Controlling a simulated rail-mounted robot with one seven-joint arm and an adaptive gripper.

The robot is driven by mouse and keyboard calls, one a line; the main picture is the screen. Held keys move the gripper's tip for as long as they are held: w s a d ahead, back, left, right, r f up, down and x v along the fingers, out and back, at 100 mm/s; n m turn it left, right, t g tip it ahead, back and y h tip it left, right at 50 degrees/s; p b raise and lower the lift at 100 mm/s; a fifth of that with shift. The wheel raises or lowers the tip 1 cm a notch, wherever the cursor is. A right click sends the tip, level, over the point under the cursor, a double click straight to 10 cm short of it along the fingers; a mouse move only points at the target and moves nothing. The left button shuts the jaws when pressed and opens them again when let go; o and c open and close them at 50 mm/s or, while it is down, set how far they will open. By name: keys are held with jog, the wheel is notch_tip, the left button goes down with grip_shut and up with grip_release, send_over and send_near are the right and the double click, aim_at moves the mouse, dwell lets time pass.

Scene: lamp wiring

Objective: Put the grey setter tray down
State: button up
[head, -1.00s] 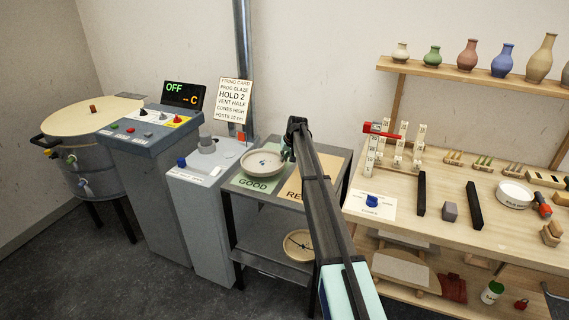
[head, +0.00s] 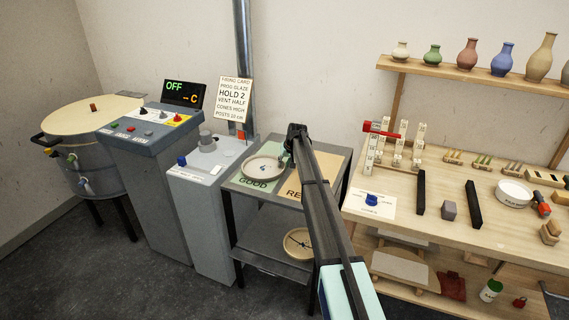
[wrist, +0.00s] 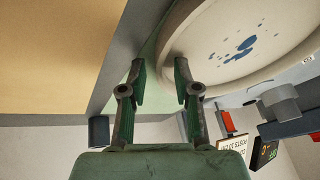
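The grey setter tray (head: 264,169) is a round, pale, shallow dish with blue specks on its floor. In the head view it appears to rest level on the green GOOD half (head: 238,182) of the stand top, partly over the lettering. In the wrist view the tray (wrist: 240,40) fills the upper right. My gripper (wrist: 160,75) is at its rim, one finger over the tray's inner side and the other outside. A gap shows between the outer finger and the rim, so the gripper looks open. In the head view my arm hides part of the fingertips.
The tan reject half (head: 312,172) lies to the right, partly behind my arm. A round dial-like dish (head: 299,243) sits on the lower shelf. A grey control box (head: 205,165) stands close on the left. The workbench (head: 445,215) with cones and blocks is on the right.

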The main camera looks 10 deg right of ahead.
jog(key=shift+r, duration=0.15)
jog(key=b+v, duration=0.2)
jog(key=v, duration=1)
